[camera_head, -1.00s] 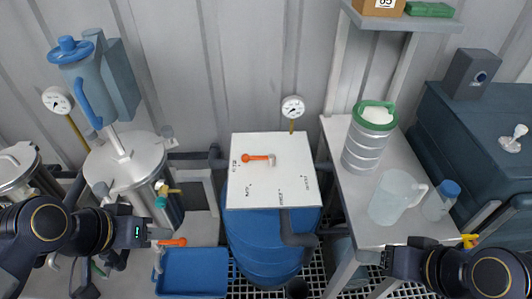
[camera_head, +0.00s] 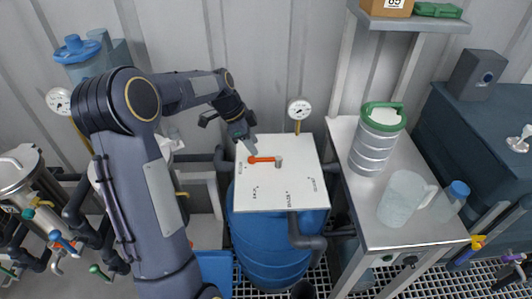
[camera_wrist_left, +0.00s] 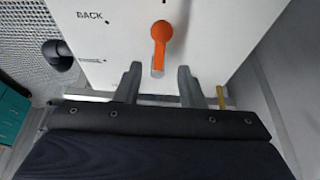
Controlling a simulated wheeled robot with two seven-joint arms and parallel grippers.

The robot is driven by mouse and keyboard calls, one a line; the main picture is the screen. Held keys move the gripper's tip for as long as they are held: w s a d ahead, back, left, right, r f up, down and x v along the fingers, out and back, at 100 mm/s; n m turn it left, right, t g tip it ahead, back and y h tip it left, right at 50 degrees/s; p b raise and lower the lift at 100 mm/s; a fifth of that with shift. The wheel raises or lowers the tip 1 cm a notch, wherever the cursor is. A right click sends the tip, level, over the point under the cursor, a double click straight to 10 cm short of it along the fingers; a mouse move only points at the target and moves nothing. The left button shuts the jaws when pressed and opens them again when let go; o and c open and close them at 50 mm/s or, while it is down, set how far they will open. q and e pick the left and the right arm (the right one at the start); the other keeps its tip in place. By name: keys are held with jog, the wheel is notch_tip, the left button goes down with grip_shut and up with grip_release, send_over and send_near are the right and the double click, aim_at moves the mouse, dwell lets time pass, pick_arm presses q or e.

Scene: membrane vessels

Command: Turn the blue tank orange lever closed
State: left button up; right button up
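The blue tank (camera_head: 262,240) stands in the middle of the head view under a white labelled panel (camera_head: 290,185). An orange lever (camera_head: 263,159) lies on the panel and points left from its grey hub (camera_head: 279,163). In the left wrist view the orange lever (camera_wrist_left: 161,35) shows just ahead of the fingertips, roughly in line with the gap between them. My left gripper (camera_head: 240,140) is over the panel's back left part; it also shows in the left wrist view (camera_wrist_left: 158,75), open with nothing between its fingers. Contact with the lever is not visible. My right gripper is out of view.
A gauge (camera_head: 299,110) stands behind the panel. A bench (camera_head: 375,232) at right holds a green-rimmed metal canister (camera_head: 371,145), a clear jug (camera_head: 402,198) and a blue-capped bottle (camera_head: 453,200). A blue tray (camera_head: 215,270) lies below.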

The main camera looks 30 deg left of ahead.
aim_at(262, 159)
pick_arm(q)
jog(key=x, duration=0.5)
jog(key=shift+f, duration=0.15)
grip_shut()
